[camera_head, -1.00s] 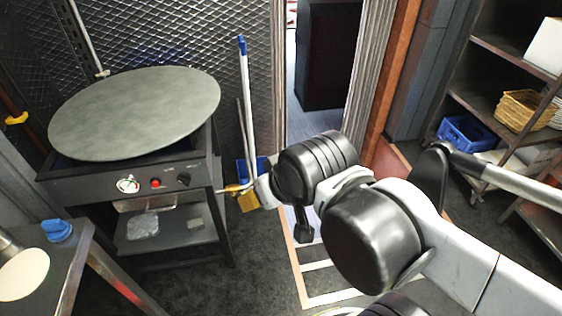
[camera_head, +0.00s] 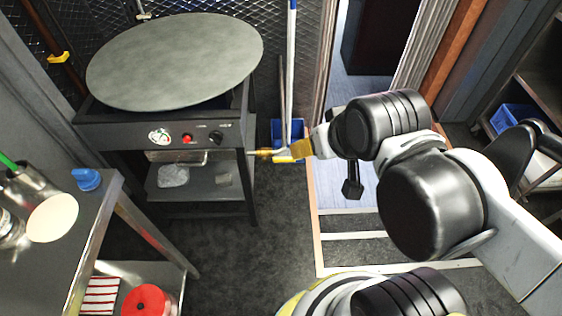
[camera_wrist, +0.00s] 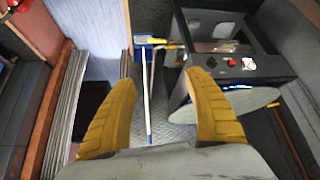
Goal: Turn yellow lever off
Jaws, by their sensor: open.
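The yellow lever (camera_head: 58,57) is small and sits on the dark reddish pipe at the far left of the head view, behind and left of the round griddle. It looks roughly level across the pipe.
The round griddle (camera_head: 175,62) on its dark stand (camera_head: 120,135) lies between my gripper and the lever. A steel table (camera_head: 60,225) with a blue item (camera_head: 87,179) stands at front left. A broom (camera_head: 290,70) leans behind my gripper. Open floor (camera_head: 225,240) lies in front.

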